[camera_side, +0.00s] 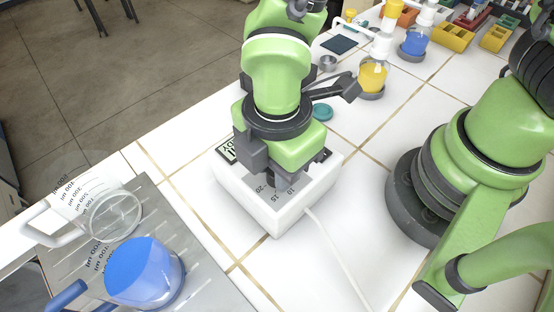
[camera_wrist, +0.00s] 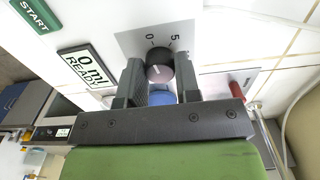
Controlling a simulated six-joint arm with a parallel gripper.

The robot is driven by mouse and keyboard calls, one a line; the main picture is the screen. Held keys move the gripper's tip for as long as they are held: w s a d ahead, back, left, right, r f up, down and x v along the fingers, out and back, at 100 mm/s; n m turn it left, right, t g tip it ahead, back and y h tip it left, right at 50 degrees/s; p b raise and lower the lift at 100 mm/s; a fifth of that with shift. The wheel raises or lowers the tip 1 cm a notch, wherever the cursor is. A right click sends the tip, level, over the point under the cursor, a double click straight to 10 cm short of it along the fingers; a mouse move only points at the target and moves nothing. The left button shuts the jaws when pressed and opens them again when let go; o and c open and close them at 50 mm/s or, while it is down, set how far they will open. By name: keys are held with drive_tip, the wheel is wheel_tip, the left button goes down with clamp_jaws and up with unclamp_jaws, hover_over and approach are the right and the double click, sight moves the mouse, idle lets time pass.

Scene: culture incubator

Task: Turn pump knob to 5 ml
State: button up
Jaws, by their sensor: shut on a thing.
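The pump is a white box (camera_side: 310,205) on the tiled bench in the side view, with dial marks 10, 15 and 20 on its top. Its dark round knob (camera_wrist: 160,66) sits between my fingers in the wrist view, with a short white line on its face. The dial marks 0 and 5 show beside it. My gripper (camera_wrist: 151,85) is shut on the knob; in the side view my gripper (camera_side: 268,172) is over the box and hides the knob.
A green START button (camera_wrist: 33,14) is beside the display. A cable (camera_side: 335,250) runs from the box's front. A blue-filled beaker (camera_side: 145,275) and an empty-looking beaker (camera_side: 115,215) stand at lower left. Yellow (camera_side: 373,77) and blue (camera_side: 414,42) bottles stand behind.

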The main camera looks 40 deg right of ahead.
drive_tip(key=shift+m, duration=0.4)
drive_tip(key=m, duration=0.4)
drive_tip(key=shift+m, duration=2.5)
drive_tip(key=shift+w, duration=0.1)
drive_tip(key=o, duration=0.9)
wheel_tip(320, 180, up, 10)
drive_tip(key=shift+r, duration=0.1)
